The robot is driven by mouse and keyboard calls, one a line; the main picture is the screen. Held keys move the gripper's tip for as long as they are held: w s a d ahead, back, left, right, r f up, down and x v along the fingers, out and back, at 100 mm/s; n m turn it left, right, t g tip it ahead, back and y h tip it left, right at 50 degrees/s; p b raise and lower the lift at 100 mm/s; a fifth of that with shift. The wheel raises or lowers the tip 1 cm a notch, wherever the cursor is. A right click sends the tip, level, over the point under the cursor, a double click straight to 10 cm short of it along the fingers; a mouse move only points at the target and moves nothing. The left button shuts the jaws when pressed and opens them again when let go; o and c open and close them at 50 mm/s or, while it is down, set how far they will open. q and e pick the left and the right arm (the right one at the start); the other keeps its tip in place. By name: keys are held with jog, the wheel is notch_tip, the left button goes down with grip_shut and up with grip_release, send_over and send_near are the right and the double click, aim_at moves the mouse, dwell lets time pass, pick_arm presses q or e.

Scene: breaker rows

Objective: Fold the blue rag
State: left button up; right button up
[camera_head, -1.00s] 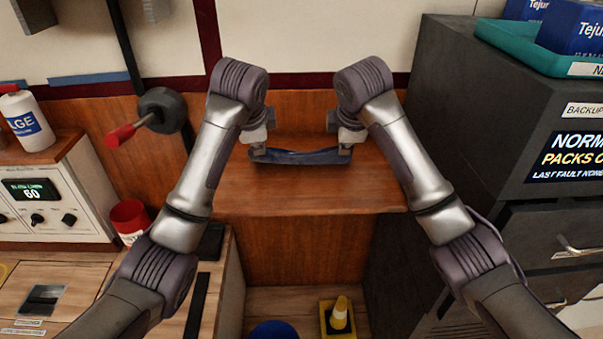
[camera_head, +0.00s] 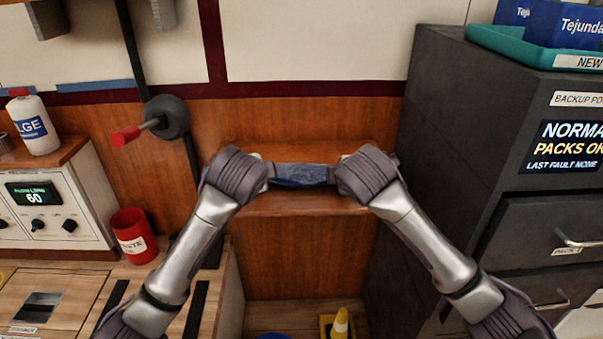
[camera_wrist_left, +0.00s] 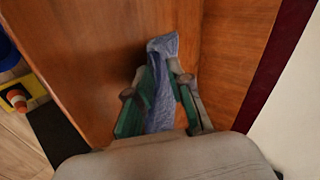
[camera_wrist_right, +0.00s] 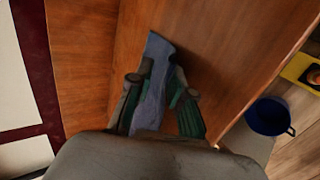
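The blue rag (camera_head: 300,175) stretches as a short band between my two grippers, in front of the wooden ledge's back part. Its height above the ledge is hard to judge. My left gripper (camera_wrist_left: 158,88) is closed around one end of the rag, which runs between its green-padded fingers and out past the tips in the left wrist view (camera_wrist_left: 163,48). My right gripper (camera_wrist_right: 156,85) is closed around the other end, which shows between its fingers in the right wrist view (camera_wrist_right: 156,55). In the head view my wrists hide most of both grippers.
The wooden ledge (camera_head: 300,205) is otherwise bare. A dark cabinet (camera_head: 445,130) stands close on the right.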

pick_arm(q)
jog(key=o, duration=0.3)
pick_arm(e)
jog(key=o, duration=0.3)
pick_arm(q)
jog(key=shift+o, duration=0.2)
pick_arm(e)
jog(key=shift+o, duration=0.2)
pick_arm(q)
jog(key=s+r, duration=0.6)
jog(key=r, duration=0.3)
pick_arm(e)
jog(key=s+r, duration=0.6)
jog(key=r, duration=0.3)
